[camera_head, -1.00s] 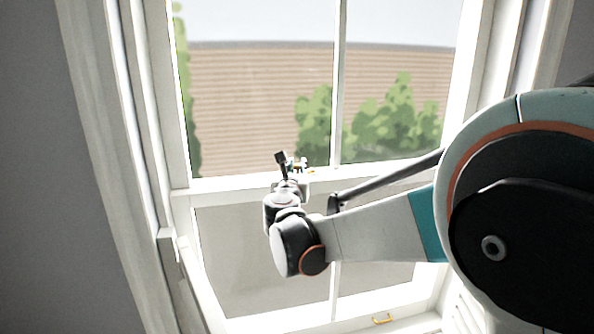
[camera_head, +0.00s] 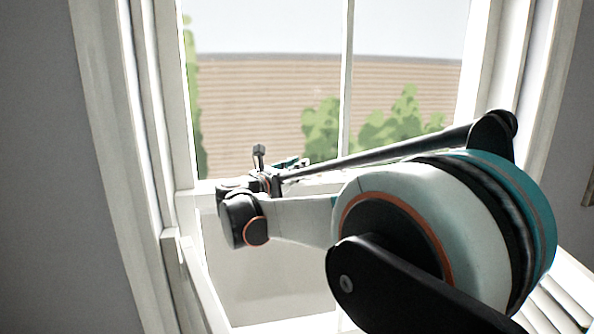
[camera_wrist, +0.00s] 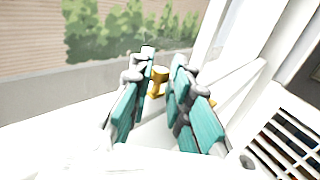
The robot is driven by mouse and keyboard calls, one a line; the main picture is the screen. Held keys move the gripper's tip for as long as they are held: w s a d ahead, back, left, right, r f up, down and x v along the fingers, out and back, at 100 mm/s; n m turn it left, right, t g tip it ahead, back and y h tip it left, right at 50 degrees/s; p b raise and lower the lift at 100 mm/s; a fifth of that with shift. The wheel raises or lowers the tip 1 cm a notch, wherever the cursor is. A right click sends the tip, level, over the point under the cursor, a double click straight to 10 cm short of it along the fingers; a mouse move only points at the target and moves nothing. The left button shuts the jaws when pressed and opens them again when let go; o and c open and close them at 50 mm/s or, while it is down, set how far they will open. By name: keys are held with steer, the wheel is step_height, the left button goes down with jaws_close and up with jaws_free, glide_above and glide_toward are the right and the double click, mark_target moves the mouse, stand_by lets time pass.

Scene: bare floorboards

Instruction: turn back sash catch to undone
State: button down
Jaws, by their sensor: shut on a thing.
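The brass sash catch (camera_wrist: 158,79) shows in the wrist view on the white meeting rail, between the two teal finger pads of my gripper (camera_wrist: 164,72). The fingers stand on either side of its knob and are shut on it. Another bit of brass shows just right of the right finger. In the head view my gripper (camera_head: 291,163) is at the meeting rail, left of the middle glazing bar. The catch is hidden there behind my wrist and fingers, so its exact angle cannot be told.
The white window frame (camera_head: 140,160) stands close on the left of my wrist. My forearm covers much of the lower sash. A slatted white grille (camera_wrist: 288,140) is at the right in the wrist view.

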steer(key=c, duration=1.5)
jaws_free()
steer(key=shift+c, duration=0.2)
steer(key=v, duration=0.8)
